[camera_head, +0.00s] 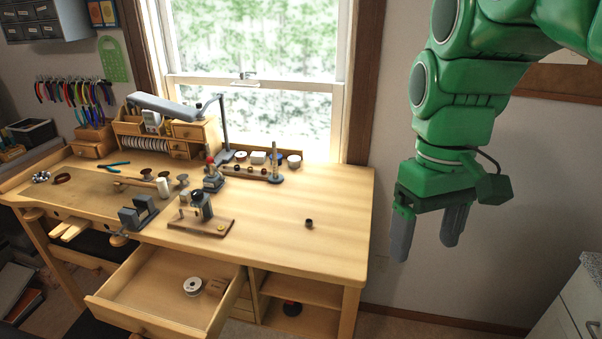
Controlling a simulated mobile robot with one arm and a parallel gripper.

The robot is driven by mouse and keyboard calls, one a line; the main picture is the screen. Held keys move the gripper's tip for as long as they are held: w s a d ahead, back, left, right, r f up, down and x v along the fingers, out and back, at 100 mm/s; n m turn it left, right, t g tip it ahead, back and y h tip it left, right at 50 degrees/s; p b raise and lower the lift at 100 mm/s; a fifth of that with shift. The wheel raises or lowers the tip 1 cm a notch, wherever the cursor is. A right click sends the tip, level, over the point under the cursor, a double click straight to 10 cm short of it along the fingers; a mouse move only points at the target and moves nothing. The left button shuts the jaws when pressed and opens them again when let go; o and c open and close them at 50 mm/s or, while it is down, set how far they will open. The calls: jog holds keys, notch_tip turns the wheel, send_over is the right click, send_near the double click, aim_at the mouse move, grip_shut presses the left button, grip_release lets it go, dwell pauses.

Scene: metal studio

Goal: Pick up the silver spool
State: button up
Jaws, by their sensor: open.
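My gripper (425,248) hangs to the right of the bench, pointing down. Its two grey fingers are apart with nothing between them. It is well away from the drawer and the spool.
A small tool on a wooden base (200,225) stands above the drawer. A lamp (178,108) and organizer (185,132) stand behind.

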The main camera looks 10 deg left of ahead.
jog(key=w+a+r+n, duration=0.2)
jog(key=w+a+n, duration=0.3)
jog(key=w+a, duration=0.5)
jog(key=n+t, duration=0.1)
jog(key=n, duration=1.4)
send_over(190, 281)
jog(key=s, duration=0.2)
notch_tip(190, 281, down, 8)
notch_tip(190, 281, down, 25)
jog(key=shift+w+d, duration=0.1)
jog(key=shift+w, duration=0.05)
notch_tip(190, 281, down, 2)
jog(key=shift+f, duration=0.1)
jog(key=shift+w+d+f, duration=0.1)
jog(key=shift+w+f, duration=0.05)
jog(key=shift+f, duration=0.7)
jog(key=shift+w+d+f, duration=0.1)
jog(key=shift+w+f, duration=0.05)
jog(key=shift+f, duration=0.75)
jog(key=shift+w+d+f, duration=0.1)
jog(key=shift+w+f, duration=0.05)
jog(key=shift+f, duration=0.7)
jog(key=c, duration=1.1)
